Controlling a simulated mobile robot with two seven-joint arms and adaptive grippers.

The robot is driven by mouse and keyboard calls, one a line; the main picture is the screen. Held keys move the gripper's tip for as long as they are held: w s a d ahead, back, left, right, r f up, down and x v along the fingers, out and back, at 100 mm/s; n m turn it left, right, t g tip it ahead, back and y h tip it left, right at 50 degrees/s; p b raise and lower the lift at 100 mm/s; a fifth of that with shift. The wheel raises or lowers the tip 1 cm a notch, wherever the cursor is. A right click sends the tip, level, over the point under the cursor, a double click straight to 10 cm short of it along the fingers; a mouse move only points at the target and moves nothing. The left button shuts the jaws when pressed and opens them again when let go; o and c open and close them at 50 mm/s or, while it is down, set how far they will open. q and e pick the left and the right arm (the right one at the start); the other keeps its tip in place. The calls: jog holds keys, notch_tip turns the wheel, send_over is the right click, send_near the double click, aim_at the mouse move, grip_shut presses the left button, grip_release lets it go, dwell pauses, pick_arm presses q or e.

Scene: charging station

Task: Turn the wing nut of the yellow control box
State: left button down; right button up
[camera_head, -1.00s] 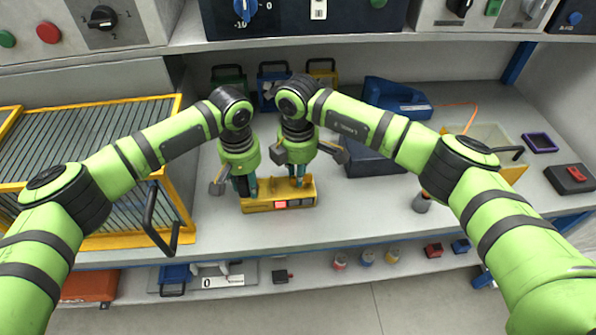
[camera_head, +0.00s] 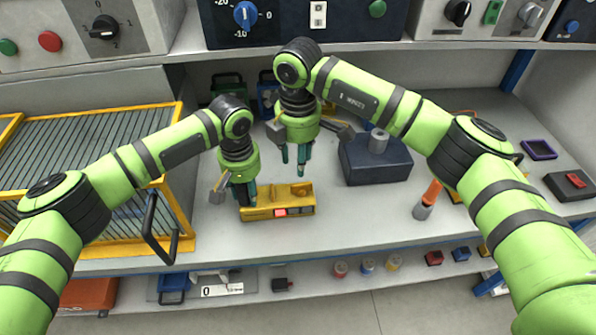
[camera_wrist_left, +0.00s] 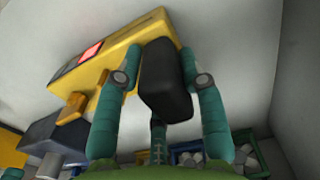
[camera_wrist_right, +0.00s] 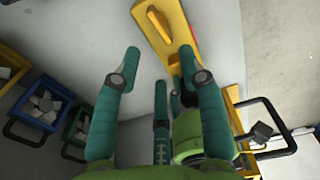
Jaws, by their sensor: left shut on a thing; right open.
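The yellow control box (camera_head: 268,211) lies on the worktop, with a red window on its front face. Its yellow wing nut (camera_wrist_right: 159,24) is a raised bar on top, also visible in the left wrist view (camera_wrist_left: 73,108). My left gripper (camera_head: 243,194) is at the box's left end. In the left wrist view its fingers straddle a black block (camera_wrist_left: 165,80) at that end and are shut on it. My right gripper (camera_head: 294,160) is open and empty, above and behind the box, clear of the wing nut.
A dark blue box (camera_head: 372,166) with a grey cylinder stands right of the control box. An orange-handled tool (camera_head: 430,196) stands farther right. A yellow-framed rack (camera_head: 90,150) with a black handle is at the left. Small bins stand behind. The worktop in front is clear.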

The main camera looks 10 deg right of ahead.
pick_arm(q)
jog(key=shift+f, duration=0.1)
pick_arm(e)
notch_tip(320, 180, up, 4)
jog(key=shift+r, duration=0.1)
pick_arm(q)
jog(key=c, duration=0.7)
grip_release()
